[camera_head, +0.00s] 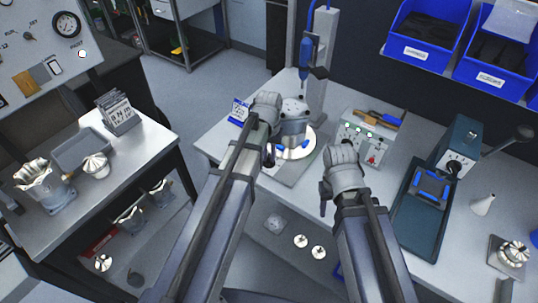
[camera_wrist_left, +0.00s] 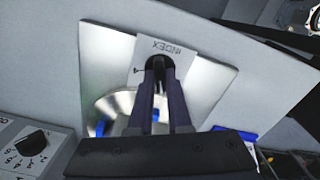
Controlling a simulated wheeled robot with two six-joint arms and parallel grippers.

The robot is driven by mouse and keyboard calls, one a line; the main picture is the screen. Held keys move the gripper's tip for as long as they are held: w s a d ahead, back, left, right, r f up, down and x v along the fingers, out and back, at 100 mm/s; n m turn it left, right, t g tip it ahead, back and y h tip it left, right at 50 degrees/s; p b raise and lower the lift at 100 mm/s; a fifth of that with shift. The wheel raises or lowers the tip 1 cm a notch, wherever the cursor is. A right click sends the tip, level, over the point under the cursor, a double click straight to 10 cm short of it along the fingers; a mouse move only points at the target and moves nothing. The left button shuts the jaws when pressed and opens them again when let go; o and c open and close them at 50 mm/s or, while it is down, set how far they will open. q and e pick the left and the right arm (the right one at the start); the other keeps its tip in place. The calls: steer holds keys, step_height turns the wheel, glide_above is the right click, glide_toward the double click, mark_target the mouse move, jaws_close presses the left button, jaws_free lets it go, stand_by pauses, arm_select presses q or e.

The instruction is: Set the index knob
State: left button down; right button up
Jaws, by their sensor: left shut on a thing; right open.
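The index knob (camera_wrist_left: 158,60) is a small dark knob beside an upside-down INDEX label (camera_wrist_left: 168,47) on a pale plate (camera_wrist_left: 215,75). My left gripper (camera_wrist_left: 158,76) is shut on the knob in the left wrist view, its fingers hiding much of it. The knob's pointer setting cannot be read. A shiny round disc (camera_wrist_left: 115,105) with blue parts lies partly behind the fingers. In the head view my left gripper (camera_head: 292,124) is over this fixture and hides the knob. My right gripper (camera_head: 325,198) is open and empty at the bench's front.
A control box (camera_head: 368,135) with green lights stands right of the fixture; a numbered dial (camera_wrist_left: 35,142) shows in the wrist view. A blue screwdriver-like tool (camera_head: 305,52) hangs on a post behind. A dark blue machine (camera_head: 425,200) stands further right. A blue-white card (camera_head: 239,111) stands left.

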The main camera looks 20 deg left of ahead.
arm_select(q)
steer(key=shift+m, duration=0.4)
steer(key=m, duration=0.8)
steer(key=shift+m, duration=0.3)
steer(key=m, duration=0.4)
steer(key=shift+m, duration=2.4)
steer(key=c, duration=0.9)
jaws_free()
steer(key=shift+o, duration=0.2)
